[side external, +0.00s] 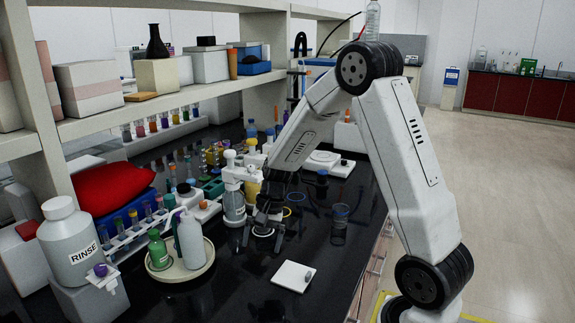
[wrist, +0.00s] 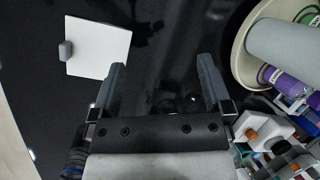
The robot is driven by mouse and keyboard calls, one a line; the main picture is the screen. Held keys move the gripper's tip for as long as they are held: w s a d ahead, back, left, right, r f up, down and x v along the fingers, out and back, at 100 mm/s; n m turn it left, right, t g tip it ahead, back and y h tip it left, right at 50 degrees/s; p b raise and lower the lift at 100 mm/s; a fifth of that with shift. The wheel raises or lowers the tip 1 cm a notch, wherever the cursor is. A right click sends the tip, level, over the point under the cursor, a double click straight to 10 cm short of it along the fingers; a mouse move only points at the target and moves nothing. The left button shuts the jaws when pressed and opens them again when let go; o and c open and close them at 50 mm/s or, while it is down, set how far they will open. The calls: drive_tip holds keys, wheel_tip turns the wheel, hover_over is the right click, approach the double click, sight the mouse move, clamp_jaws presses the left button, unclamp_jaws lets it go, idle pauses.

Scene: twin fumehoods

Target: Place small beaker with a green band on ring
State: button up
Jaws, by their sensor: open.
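My gripper (side external: 264,222) is low over the black bench, pointing down, in the side view. In the wrist view its two fingers (wrist: 160,80) are apart, with dark bench surface between them. A pale ring shape shows on the bench at the fingertips, partly hidden by them. Another small bluish vessel (side external: 322,178) stands behind that. I cannot make out a green band on either one.
A white square plate with a grey knob (side external: 293,276) lies in front, also in the wrist view (wrist: 100,46). A round cream tray (side external: 165,272) holds a green bottle (side external: 158,250) and a white bottle (side external: 191,240). Tube racks and bottles crowd the back. The bench's right edge is near the beaker.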

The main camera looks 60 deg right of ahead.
drive_tip(key=s+a+r+n+t+h, duration=0.1)
drive_tip(key=s+a+n+h, duration=0.3)
drive_tip(key=s+a+n, duration=0.5)
drive_tip(key=a+n, duration=0.1)
drive_tip(key=n, duration=0.2)
drive_tip(key=shift+a+r+n+t, duration=0.25)
drive_tip(key=shift+a+n+t, duration=0.05)
drive_tip(key=shift+t, duration=0.1)
drive_tip(key=shift+w, duration=0.1)
